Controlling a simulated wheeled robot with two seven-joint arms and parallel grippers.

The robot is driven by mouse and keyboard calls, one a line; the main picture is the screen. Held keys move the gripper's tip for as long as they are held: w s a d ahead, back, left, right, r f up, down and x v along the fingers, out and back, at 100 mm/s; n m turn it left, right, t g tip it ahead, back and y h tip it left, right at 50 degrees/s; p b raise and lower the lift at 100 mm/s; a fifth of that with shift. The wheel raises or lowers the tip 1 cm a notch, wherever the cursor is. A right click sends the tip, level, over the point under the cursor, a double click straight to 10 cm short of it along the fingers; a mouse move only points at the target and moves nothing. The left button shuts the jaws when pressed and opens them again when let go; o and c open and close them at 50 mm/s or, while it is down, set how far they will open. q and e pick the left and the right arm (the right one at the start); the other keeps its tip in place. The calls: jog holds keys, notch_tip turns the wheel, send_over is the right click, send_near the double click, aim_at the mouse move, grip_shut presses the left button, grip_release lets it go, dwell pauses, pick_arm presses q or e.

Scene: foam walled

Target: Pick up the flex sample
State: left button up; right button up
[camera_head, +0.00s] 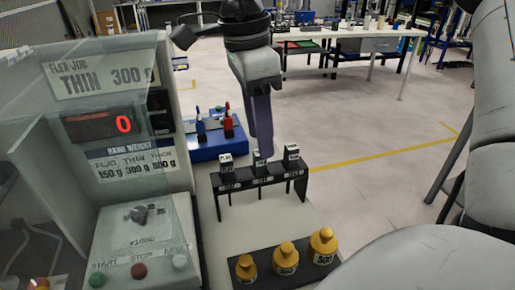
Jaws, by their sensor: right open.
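A dark rack (262,182) stands on the light bench top and bears three small samples with white labels: a left one (226,163), a middle one (259,160) and a right one (291,153). My right gripper (263,154) points down over the middle sample, its fingers at that sample's top. It is open; whether the fingers touch the sample I cannot tell. The fingers partly hide the middle sample. A sign (105,77) on the machine at left reads "FLEX JOB THIN 300 g". My left gripper is not in view.
Yellow weights (285,258) stand in a black tray at the front. A blue box (214,143) with red and blue tools sits behind the rack's left side. The clear-walled machine (140,215) fills the left. Open floor lies behind and to the right.

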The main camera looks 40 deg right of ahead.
notch_tip(320, 180, down, 4)
jog(key=shift+f, duration=0.25)
jog(key=shift+d+f, duration=0.1)
jog(key=shift+f, duration=0.35)
grip_shut()
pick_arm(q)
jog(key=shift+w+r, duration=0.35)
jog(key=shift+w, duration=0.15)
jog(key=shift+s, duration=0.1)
pick_arm(e)
jog(key=shift+r, duration=0.1)
jog(key=shift+r, duration=0.6)
pick_arm(q)
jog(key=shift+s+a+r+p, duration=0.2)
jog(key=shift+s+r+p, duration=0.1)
jog(key=shift+p, duration=0.6)
pick_arm(e)
notch_tip(320, 180, up, 17)
jog(key=shift+f, duration=0.15)
